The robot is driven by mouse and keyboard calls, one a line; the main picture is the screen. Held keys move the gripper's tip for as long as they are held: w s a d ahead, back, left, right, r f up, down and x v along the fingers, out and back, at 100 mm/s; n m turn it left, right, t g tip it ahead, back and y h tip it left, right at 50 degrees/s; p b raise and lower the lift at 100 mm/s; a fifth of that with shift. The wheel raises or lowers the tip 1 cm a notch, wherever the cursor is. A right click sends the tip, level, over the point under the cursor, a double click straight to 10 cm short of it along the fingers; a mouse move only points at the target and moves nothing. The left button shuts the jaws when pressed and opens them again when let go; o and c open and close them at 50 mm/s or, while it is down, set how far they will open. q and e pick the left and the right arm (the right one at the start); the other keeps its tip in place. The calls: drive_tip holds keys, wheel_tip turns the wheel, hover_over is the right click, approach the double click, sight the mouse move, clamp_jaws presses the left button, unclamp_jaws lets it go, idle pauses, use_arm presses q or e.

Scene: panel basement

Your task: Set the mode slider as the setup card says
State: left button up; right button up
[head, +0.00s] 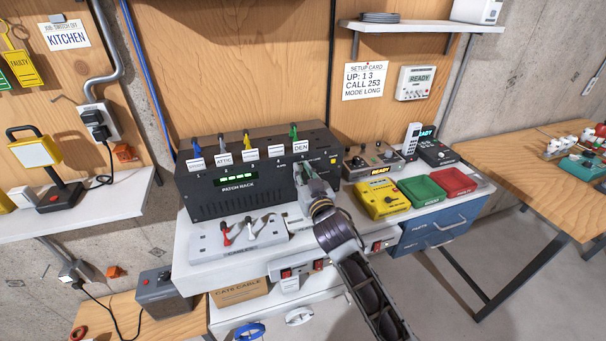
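The setup card (365,81) hangs on the wooden wall panel and reads "UP: 1 3", "CALL 253", "MODE LONG". A black patch rack (225,203) with a green display stands on the white bench. A grey control box (372,158) with knobs and a yellow "READY" display stands right of it. I cannot make out which control is the mode slider; it is too small or hidden. My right gripper (303,174) is at the right part of the rack's front face and covers some of it. Whether its fingers are open or shut is unclear. My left gripper is out of view.
A yellow device (384,199), a green tray (423,191) and a red tray (454,182) stand to the right. A dark keypad unit (437,152) is behind them. Wooden table (535,170) at far right.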

sight(318, 164)
clamp_jaws()
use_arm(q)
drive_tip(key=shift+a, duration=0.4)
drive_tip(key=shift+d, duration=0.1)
use_arm(e)
drive_tip(key=shift+d, duration=0.15)
drive_tip(key=d+p, duration=0.1)
drive_tip(key=d, duration=0.1)
drive_tip(key=w+d+p, duration=0.1)
drive_tip(key=d, duration=0.1)
drive_tip(key=shift+w, duration=0.2)
drive_tip(key=shift+w+d+p, duration=0.15)
drive_tip(key=shift+d+p, duration=0.2)
drive_tip(key=shift+d, duration=0.2)
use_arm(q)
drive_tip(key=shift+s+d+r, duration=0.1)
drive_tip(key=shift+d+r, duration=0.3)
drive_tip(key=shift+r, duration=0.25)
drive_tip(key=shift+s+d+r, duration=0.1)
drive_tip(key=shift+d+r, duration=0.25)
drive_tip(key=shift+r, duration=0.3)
